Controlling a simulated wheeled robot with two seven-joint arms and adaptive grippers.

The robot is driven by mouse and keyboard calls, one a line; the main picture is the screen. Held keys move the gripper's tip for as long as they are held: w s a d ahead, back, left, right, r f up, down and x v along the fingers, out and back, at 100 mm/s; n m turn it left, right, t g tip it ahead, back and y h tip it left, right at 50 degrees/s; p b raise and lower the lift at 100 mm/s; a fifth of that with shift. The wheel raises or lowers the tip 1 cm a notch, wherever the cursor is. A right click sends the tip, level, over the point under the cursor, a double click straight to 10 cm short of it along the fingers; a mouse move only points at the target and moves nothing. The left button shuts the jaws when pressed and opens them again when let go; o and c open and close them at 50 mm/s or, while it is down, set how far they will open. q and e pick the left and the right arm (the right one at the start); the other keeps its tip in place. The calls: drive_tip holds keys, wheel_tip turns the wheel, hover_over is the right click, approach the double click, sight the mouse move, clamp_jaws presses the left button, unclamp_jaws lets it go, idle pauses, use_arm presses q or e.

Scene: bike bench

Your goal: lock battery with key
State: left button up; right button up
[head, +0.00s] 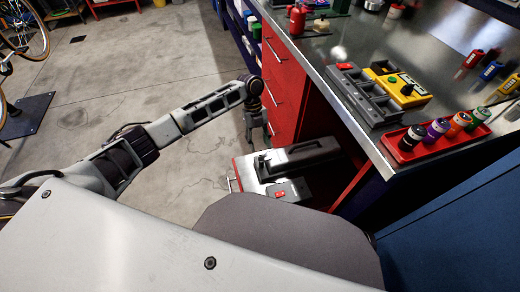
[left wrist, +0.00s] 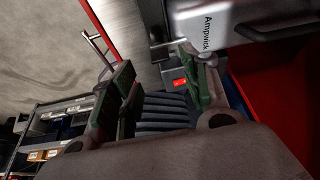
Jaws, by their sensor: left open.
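My left gripper (head: 257,133) hangs fingers down beside the red drawer cabinet, above the near end of the battery unit. In the left wrist view its two green-padded fingers (left wrist: 158,66) are apart with nothing held between them. The battery (left wrist: 210,28), a silver-grey case marked "Ampwick", lies beyond and beside the right finger. In the head view the battery (head: 310,152) shows a dark top with a long handle. A small black piece (left wrist: 158,44) sticks out at the battery's end; I cannot tell if it is the key. My right gripper is not in view.
The battery lies on a low silver tray (head: 246,176) with a metal handle and a red button (head: 280,194). The red cabinet (head: 283,85) stands close behind my gripper. The steel bench top (head: 345,45) overhangs at right, holding bins and bottles. Open floor (head: 150,75) lies left.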

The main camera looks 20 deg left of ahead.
use_arm(q)
drive_tip(key=shift+v, duration=2.9)
drive_tip(key=shift+s, duration=0.1)
